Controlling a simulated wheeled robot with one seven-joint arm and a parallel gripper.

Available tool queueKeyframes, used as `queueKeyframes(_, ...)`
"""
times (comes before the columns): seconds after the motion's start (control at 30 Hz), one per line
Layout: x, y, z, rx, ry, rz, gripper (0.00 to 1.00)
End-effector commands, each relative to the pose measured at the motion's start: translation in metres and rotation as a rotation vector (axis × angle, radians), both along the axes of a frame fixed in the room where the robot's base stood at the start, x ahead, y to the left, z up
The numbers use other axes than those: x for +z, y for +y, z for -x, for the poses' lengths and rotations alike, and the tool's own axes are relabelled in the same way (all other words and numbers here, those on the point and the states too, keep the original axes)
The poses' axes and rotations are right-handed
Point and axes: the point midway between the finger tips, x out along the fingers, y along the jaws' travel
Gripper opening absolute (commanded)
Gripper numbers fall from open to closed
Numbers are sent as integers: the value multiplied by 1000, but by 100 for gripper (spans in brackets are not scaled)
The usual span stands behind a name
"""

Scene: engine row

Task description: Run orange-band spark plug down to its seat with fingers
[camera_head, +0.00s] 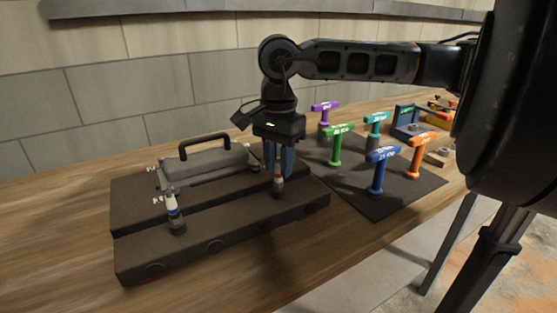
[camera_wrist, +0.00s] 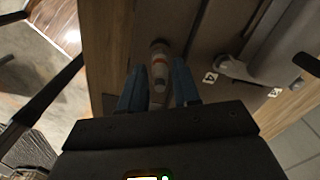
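The orange-band spark plug (camera_head: 278,188) stands upright in the right hole of the dark engine block (camera_head: 255,222). Its pale body and orange band show in the wrist view (camera_wrist: 159,64). My gripper (camera_head: 279,170) points down over it. In the wrist view its two blue fingers (camera_wrist: 158,88) stand on either side of the plug, with a visible gap, so it looks open. The fingers hide the plug's top in the head view. How deep the plug sits in its hole cannot be told.
A second, white plug with a blue band (camera_head: 172,205) stands in the block's left hole. A grey cover with a black handle (camera_head: 205,160) lies behind. Coloured T-handle tools, including blue (camera_head: 380,168), green (camera_head: 337,147) and orange (camera_head: 418,155), stand on a dark mat (camera_head: 372,205) at right.

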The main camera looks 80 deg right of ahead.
Motion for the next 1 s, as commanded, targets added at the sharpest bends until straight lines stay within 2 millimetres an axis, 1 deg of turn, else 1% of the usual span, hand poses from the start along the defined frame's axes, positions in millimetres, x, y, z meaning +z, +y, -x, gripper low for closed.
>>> queueKeyframes(0.03, 0, 0, 0, 0, 0, 0, 27)
queueKeyframes(0.07, 0, 0, 0, 0, 0, 0, 24)
queueKeyframes(0.3, 0, 0, 0, 0, 0, 0, 1)
queueKeyframes(0.53, 0, 0, 0, -3, 0, 0, 0)
queueKeyframes(0.63, -2, 0, 0, -44, 0, 2, 0)
queueKeyframes(1.0, -5, -1, 0, -397, 0, 3, 0)
